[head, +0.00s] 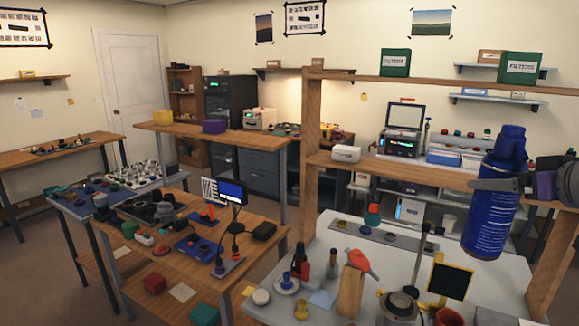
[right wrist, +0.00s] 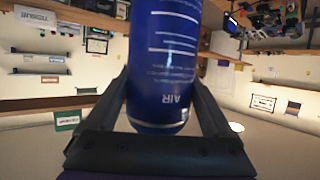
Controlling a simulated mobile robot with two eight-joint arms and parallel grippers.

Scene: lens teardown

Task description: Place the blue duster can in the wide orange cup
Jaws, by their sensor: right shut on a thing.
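The blue duster can (head: 490,215) hangs in the air at the right of the head view, nearly upright with a slight tilt. My right gripper (head: 497,184) is shut on its upper part. In the right wrist view the can (right wrist: 165,65) sits between the two dark fingers, its white AIR lettering upside down. An orange round rim (head: 449,317) shows at the bottom edge of the head view, left of and below the can. It may be the wide orange cup; most of it is cut off. My left gripper is not in view.
Below is a light grey table (head: 325,240). It bears a wooden block (head: 350,290) with a red-orange top, a black panel with yellow edging (head: 450,280), a dark post and small bottles. A wooden shelf (head: 400,168) stands behind the can.

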